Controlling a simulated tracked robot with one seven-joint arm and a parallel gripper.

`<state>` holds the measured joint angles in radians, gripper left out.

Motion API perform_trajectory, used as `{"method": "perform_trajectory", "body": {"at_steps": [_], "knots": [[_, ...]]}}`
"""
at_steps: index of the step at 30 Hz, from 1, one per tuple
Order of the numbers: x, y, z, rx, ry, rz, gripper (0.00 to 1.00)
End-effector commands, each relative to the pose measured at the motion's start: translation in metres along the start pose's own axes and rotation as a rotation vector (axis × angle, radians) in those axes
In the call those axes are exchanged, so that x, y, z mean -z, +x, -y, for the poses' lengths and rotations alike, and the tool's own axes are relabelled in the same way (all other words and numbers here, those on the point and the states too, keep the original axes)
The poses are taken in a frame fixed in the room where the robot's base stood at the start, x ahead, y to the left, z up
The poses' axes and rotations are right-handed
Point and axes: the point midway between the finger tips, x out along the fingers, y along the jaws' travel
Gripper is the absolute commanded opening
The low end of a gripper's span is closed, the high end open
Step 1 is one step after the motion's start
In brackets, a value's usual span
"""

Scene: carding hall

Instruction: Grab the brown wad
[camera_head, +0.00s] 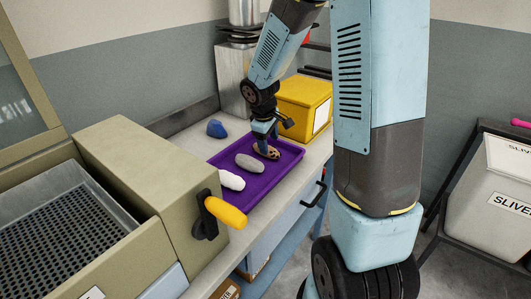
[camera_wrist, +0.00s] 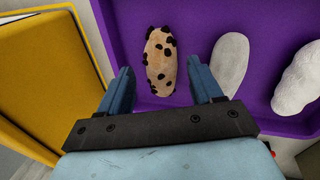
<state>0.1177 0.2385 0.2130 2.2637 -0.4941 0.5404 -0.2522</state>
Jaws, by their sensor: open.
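The brown wad (camera_head: 266,152) is a tan oblong lump with dark specks, lying on the purple tray (camera_head: 286,163). In the wrist view the brown wad (camera_wrist: 160,52) lies lengthwise ahead, its near end appearing between my fingertips. My gripper (camera_head: 264,133) is right over the wad, pointing down, and partly hides it. In the wrist view my gripper (camera_wrist: 161,76) is open, a finger on each side with gaps to the wad. The remaining height above it is hard to tell.
A grey wad (camera_head: 249,163) lies beside it, close to my right finger in the wrist view, with a white wad (camera_head: 231,180) beyond. A yellow box (camera_head: 303,102) stands behind the tray. A blue lump (camera_head: 216,129) and a yellow-handled crank (camera_head: 226,213) are at left.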

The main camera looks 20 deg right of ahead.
Motion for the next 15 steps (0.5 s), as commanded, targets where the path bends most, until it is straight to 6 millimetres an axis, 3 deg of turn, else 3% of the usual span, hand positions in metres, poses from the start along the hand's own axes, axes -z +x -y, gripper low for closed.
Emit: {"method": "perform_trajectory", "body": {"at_steps": [9,15], "knots": [[0.002,0.039,0.0,0.002,-0.001,0.002,0.65],[0.003,0.046,-0.001,0.0,-0.001,0.001,0.65]]}}
